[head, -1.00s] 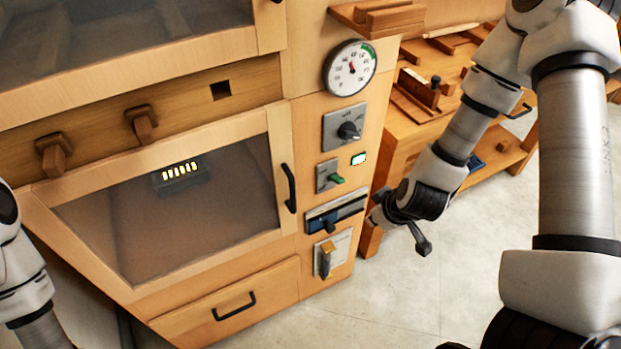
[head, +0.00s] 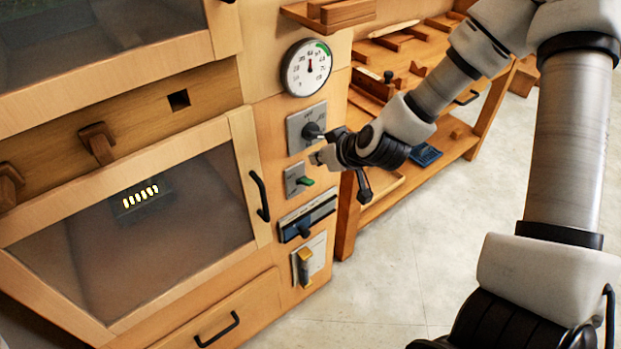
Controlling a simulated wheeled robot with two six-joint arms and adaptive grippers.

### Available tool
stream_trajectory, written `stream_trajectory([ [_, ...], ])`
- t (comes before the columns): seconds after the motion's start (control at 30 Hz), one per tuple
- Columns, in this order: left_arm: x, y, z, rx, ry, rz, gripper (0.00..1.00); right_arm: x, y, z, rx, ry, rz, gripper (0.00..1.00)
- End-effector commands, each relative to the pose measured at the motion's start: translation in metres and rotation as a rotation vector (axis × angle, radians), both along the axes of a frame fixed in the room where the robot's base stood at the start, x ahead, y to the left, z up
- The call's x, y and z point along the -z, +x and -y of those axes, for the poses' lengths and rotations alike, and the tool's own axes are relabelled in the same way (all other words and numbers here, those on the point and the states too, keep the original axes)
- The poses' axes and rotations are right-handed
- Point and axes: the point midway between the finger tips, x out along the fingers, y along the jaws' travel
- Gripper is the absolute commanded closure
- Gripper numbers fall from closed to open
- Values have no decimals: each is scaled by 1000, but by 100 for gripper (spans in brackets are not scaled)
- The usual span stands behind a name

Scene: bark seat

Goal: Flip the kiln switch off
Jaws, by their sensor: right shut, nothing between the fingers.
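The kiln front is on the left of the head view, with a column of controls on its right post. A small grey plate there carries a green-tipped switch (head: 304,182), its lever pointing right. My right gripper (head: 322,157) is shut and empty, just above and right of this switch and below the black knob (head: 313,131). Whether it touches the panel is unclear. The green indicator light beside the switch is hidden behind the gripper. My left gripper is not in view.
Above is a round dial (head: 307,68). Below are a blue slider panel (head: 306,220) and a yellow-handled lever (head: 304,262). A black door handle (head: 259,196) stands left of the switch. A wooden bench (head: 440,150) is behind my right arm.

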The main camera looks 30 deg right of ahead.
Motion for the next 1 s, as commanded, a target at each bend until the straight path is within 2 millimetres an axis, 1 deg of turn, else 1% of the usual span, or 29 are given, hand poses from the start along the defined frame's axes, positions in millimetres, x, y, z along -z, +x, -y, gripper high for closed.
stream_trajectory([
  [0.03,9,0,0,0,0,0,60,13,8,-1,-4,-8,-2,100],
  [0.23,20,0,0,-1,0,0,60,41,41,-3,-4,-6,-3,100],
  [0.3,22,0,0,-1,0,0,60,51,47,-5,-3,-3,-5,100],
  [0.43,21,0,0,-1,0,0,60,69,34,-3,0,2,-5,100],
  [0.53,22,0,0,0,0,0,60,76,31,-3,-2,1,-3,100],
  [0.87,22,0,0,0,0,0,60,78,29,-3,-1,1,0,100],
  [1.0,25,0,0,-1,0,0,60,80,30,-3,-1,1,8,100],
])
